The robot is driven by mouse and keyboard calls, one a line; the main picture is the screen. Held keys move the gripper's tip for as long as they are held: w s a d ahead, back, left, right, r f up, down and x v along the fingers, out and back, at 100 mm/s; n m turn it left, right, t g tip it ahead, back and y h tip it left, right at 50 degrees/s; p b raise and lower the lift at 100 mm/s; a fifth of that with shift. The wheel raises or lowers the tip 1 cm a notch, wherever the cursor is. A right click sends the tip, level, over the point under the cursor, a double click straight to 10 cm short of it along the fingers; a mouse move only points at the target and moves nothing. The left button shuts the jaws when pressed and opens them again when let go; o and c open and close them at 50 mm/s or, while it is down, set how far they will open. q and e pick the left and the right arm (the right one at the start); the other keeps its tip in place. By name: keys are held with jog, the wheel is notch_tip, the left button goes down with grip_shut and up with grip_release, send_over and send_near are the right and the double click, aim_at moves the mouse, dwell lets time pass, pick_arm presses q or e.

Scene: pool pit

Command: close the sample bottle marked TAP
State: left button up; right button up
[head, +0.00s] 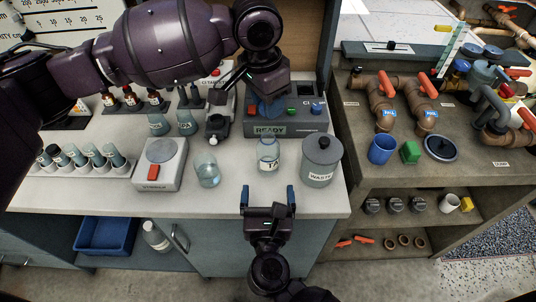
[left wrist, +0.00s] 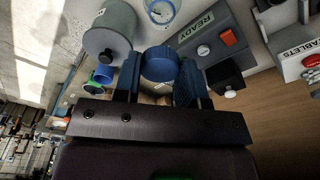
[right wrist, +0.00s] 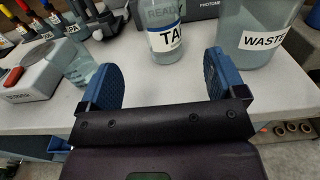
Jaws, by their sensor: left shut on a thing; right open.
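The sample bottle marked TAP (head: 268,157) is clear with a white label and stands upright on the white counter. It shows no cap, and its label also shows in the right wrist view (right wrist: 166,40). My left gripper (head: 264,104) is shut on a round blue cap (left wrist: 160,63), held above and slightly behind the bottle, apart from it. In the head view the gripper partly hides the cap. My right gripper (head: 268,199) is open and empty at the counter's front edge, facing the bottle, which stands beyond its fingertips.
A grey waste jar (head: 321,164) stands right of the bottle and a beaker (head: 207,170) left of it. The photometer (head: 285,126) with a READY display is behind. A grey device with a red button (head: 159,164) and several small bottles stand further left.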

aim_at(268, 161)
jog(key=shift+w, duration=0.1)
jog(key=w, duration=1.2)
jog(key=c, duration=1.4)
pick_arm(q)
jog(key=shift+f, duration=2.5)
jog(key=shift+f, duration=0.15)
jog(key=shift+f, duration=0.75)
jog(key=shift+f, duration=0.55)
